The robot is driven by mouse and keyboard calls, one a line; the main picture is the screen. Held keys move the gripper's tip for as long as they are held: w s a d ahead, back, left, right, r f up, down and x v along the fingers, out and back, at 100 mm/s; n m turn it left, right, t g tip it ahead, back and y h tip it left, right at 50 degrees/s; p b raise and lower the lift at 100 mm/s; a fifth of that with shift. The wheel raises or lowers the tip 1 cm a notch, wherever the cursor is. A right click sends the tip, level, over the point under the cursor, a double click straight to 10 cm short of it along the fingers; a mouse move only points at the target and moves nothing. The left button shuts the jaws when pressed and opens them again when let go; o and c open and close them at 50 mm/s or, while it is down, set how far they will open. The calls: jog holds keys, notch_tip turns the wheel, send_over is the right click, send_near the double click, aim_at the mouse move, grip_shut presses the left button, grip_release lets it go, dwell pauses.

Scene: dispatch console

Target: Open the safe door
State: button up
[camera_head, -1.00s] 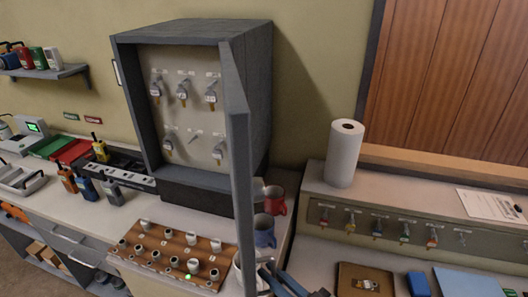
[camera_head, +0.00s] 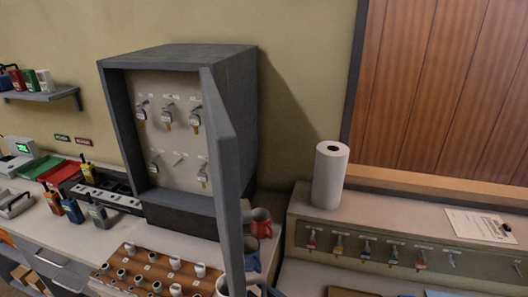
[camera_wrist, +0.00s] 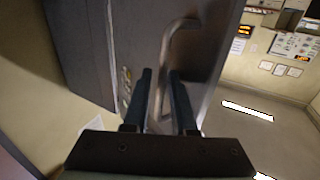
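The safe is a dark grey cabinet (camera_head: 185,58) against the wall, with keys hanging on its pale back panel. Its door (camera_head: 228,160) stands swung out on the right side, seen nearly edge-on, and the inside is exposed. In the wrist view, the grey door face (camera_wrist: 125,45) fills the upper middle, with a curved metal bar handle (camera_wrist: 168,50). My gripper (camera_wrist: 160,74) has its two dark fingers apart, with the lower part of the handle showing between them. I cannot tell whether the fingers touch it. The head view hides the handle behind the door.
A wooden rack with several white cups (camera_head: 150,268) sits in front of the safe. A paper towel roll (camera_head: 330,174) stands on the ledge to the right.

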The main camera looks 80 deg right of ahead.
jog(key=shift+f, duration=0.1)
jog(key=b+v, duration=0.1)
jog(key=v, duration=1.2)
dwell(0.4)
